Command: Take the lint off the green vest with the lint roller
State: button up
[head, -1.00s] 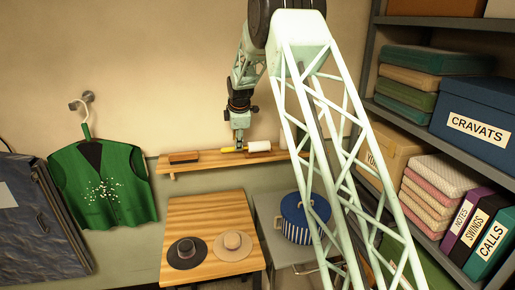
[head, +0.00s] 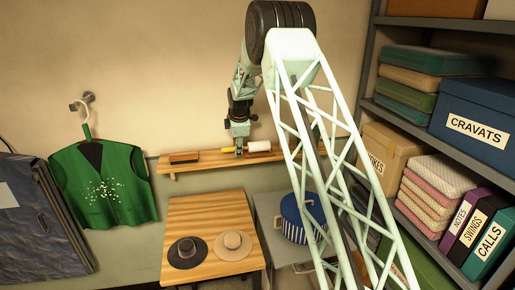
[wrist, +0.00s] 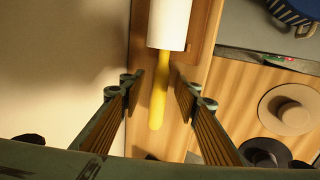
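The green vest (head: 125,185) hangs on a hanger from a wall hook at the left, with a patch of pale lint specks (head: 104,190) on its front. The lint roller lies on the wooden wall shelf, its white roll (head: 259,146) to the right and its yellow handle (head: 228,150) to the left. In the wrist view the yellow handle (wrist: 159,95) lies between the spread fingers of my gripper (wrist: 160,97), with a gap showing on both sides. My gripper (head: 240,149) is open at the handle. The white roll (wrist: 170,22) points away from it.
A brown brush (head: 184,157) lies on the shelf (head: 208,164) left of the roller. Below, a wooden table (head: 207,207) holds a dark hat and a tan hat. A dark garment bag (head: 40,215) is far left; loaded shelving is at right.

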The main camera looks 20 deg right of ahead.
jog(key=shift+c, duration=0.4)
grip_shut()
jog(key=shift+r, duration=0.2)
jog(key=shift+r+b, duration=0.35)
jog(key=shift+r, duration=1.1)
jog(key=shift+s+r, duration=0.1)
jog(key=s+r+b, duration=0.1)
jog(key=s+b, duration=0.1)
jog(key=s, duration=1.3)
jog(key=shift+s+r+b, duration=0.3)
jog(key=shift+s+b, duration=0.05)
jog(key=shift+s, duration=0.05)
